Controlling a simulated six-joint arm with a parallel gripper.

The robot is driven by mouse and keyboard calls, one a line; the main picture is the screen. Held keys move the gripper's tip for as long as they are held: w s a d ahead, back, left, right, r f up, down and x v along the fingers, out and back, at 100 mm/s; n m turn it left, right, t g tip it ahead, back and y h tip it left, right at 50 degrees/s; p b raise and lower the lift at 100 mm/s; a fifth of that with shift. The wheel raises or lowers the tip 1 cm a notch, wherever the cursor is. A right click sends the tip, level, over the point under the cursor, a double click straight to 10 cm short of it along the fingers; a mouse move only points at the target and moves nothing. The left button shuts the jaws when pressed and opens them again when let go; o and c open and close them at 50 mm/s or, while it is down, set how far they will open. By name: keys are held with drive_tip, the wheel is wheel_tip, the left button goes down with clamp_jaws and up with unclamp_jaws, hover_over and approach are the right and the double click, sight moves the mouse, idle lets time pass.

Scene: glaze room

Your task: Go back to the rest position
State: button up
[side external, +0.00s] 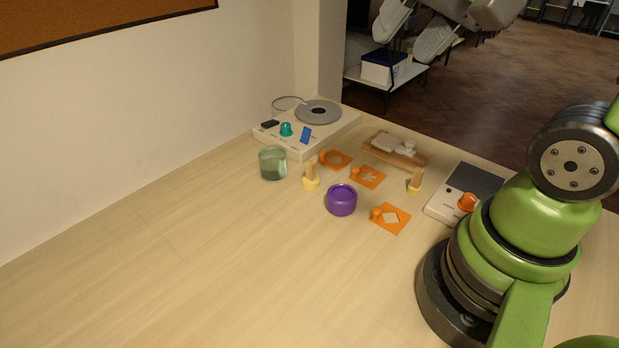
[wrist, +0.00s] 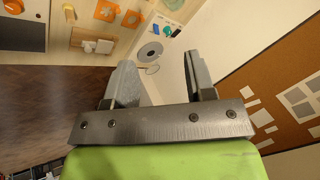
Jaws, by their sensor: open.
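My gripper (wrist: 160,65) shows in the wrist view with its two grey fingers spread wide apart and nothing between them. It is raised above and clear of the table, with the banding wheel (wrist: 150,52) seen beyond the fingers. In the side external view my green arm rises at the right, its upper part cut off by the frame. The purple bowl (side external: 341,201) and the green glass (side external: 272,163) stand upright on the table (side external: 190,240), apart from my gripper.
Orange stencil cards (side external: 391,218) with knobs lie mid-table near yellow-based wooden pegs (side external: 311,178). A wooden rack (side external: 396,153) holds white pieces. A white wheel unit (side external: 310,133) stands at the back, a grey-topped device (side external: 466,190) beside my base. The left foreground is clear; a wall bounds the left.

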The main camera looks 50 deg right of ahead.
drive_tip(key=s+a+n+t+y, duration=0.1)
drive_tip(key=s+a+n, duration=0.2)
drive_tip(key=s+n, duration=0.1)
drive_tip(key=shift+s+a+n, duration=0.35)
drive_tip(key=shift+s+n, duration=0.05)
drive_tip(key=shift+s, duration=0.05)
